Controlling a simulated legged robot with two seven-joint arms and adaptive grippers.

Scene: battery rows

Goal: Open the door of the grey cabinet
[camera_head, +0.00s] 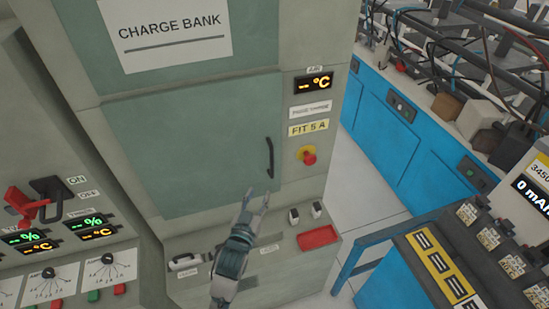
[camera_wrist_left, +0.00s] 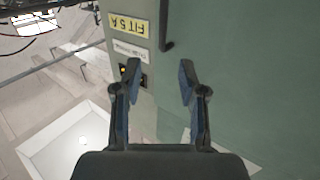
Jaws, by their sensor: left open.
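The grey cabinet (camera_head: 308,180) stands in the middle of the head view, with a grey-green door (camera_head: 195,150) that looks shut in its frame. A dark vertical bar handle (camera_head: 270,158) sits near the door's right edge; its end also shows in the left wrist view (camera_wrist_left: 165,35). My left gripper (camera_head: 257,196) is open and empty, just below the handle in the head view. In the left wrist view its two spread fingers (camera_wrist_left: 159,72) point toward the cabinet front, with the handle beyond the tips and apart from them. My right gripper is not in view.
A yellow-based red button (camera_head: 308,156) and a display (camera_head: 313,83) are right of the door. A ledge (camera_head: 285,265) with a red tray (camera_head: 318,237) juts out below. Switch panels (camera_head: 60,240) stand left, a blue bench (camera_head: 390,140) and a meter table (camera_head: 440,265) right.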

